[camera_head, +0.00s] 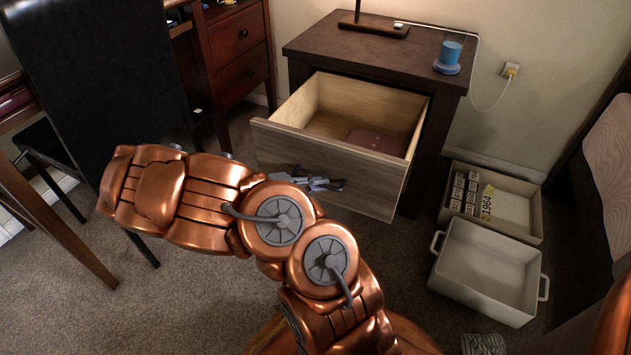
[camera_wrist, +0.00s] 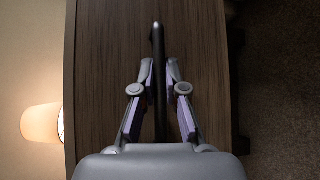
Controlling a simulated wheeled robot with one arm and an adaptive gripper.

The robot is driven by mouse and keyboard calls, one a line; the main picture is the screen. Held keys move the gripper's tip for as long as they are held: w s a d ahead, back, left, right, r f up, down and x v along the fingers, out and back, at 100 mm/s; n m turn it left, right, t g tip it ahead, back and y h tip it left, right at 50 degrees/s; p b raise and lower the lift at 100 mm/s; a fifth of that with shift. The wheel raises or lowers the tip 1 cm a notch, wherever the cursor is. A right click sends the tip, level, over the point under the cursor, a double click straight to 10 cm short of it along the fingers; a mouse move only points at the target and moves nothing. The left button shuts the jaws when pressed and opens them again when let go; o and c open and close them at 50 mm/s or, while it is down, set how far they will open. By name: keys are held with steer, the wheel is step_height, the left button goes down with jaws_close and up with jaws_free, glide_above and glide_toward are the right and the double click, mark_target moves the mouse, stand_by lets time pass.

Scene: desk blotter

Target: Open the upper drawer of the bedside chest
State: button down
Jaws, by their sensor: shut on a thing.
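The bedside chest (camera_head: 442,108) is dark brown wood and stands against the wall. Its upper drawer (camera_head: 385,180) is pulled well out, and its pale interior shows a reddish-brown flat item (camera_head: 376,141) at the back right. My gripper (camera_head: 325,184) is at the drawer front. In the wrist view my gripper (camera_wrist: 160,75) has its two fingers on either side of a dark bar handle (camera_wrist: 158,45), shut on it. The grey-brown drawer front (camera_wrist: 105,60) fills the middle of that view. In the head view the handle is mostly hidden by my gripper.
A blue cup-like device (camera_head: 449,56) and a lamp base (camera_head: 374,27) stand on the chest. A box with number plates (camera_head: 520,212) and an empty white bin (camera_head: 487,268) lie on the carpet at right. A black chair (camera_head: 90,65) and a desk (camera_head: 238,50) are at left.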

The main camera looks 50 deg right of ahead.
steer(key=shift+a, duration=0.15)
steer(key=c, duration=1.2)
jaws_free()
steer(key=v, duration=1.2)
